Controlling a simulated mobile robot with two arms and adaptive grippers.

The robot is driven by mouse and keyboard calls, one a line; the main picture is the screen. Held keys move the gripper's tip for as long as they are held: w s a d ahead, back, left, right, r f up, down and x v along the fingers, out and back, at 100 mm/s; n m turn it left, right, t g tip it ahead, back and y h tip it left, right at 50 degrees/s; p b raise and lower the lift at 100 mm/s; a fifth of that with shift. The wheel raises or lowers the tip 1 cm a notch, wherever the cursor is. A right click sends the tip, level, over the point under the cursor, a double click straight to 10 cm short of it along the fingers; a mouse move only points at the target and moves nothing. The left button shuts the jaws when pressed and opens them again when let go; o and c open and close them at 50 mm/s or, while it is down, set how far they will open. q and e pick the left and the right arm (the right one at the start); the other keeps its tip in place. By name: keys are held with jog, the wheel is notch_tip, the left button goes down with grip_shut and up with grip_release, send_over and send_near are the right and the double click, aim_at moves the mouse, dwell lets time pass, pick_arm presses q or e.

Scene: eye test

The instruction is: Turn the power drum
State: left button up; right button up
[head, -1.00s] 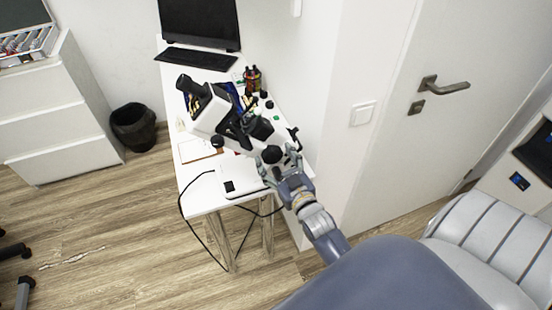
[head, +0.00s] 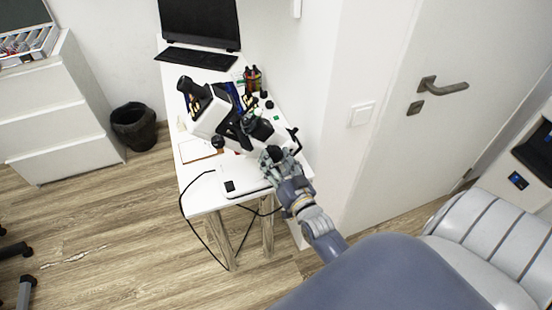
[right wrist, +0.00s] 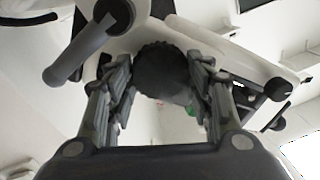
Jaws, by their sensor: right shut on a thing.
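A white and black microscope (head: 210,108) stands on the white desk, with its black eyepieces towards the left. The power drum, a black ribbed round knob (right wrist: 162,68), shows between the fingers in the right wrist view. My right gripper (head: 275,156) is at the microscope's near right side, with its fingers shut on the drum from both sides. In the head view the fingers hide much of the drum. My left gripper is not in view.
The narrow white desk (head: 195,190) also holds a monitor (head: 199,22), a keyboard (head: 196,58), a pen holder (head: 253,78) and a notebook (head: 197,149). A black cable (head: 185,222) hangs off its front. A wall and a door (head: 460,50) stand on the right.

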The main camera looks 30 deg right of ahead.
jog(key=o, duration=1.1)
jog(key=s, duration=0.4)
jog(key=s+a, duration=0.1)
jog(key=s, duration=0.6)
jog(key=shift+s+a+f, duration=0.25)
jog(key=shift+s+a, duration=0.15)
